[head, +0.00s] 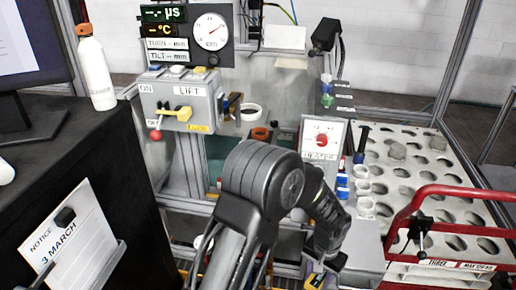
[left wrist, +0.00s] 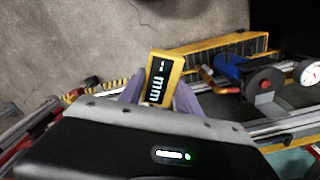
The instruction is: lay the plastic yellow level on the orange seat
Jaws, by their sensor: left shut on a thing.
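My left gripper (head: 322,266) is low in the head view, right of the middle, below my bent arm. In the left wrist view its fingers (left wrist: 158,92) are shut on the yellow level (left wrist: 150,82), a yellow-framed block with a black display reading mm. The level is slightly tilted there; a small yellow part of it (head: 316,280) shows near the bottom edge of the head view. My right gripper is not in view.
A red rail (head: 400,215) and a pale board with holes (head: 400,170) are on the right. A blue cylinder (left wrist: 232,66) shows in the left wrist view.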

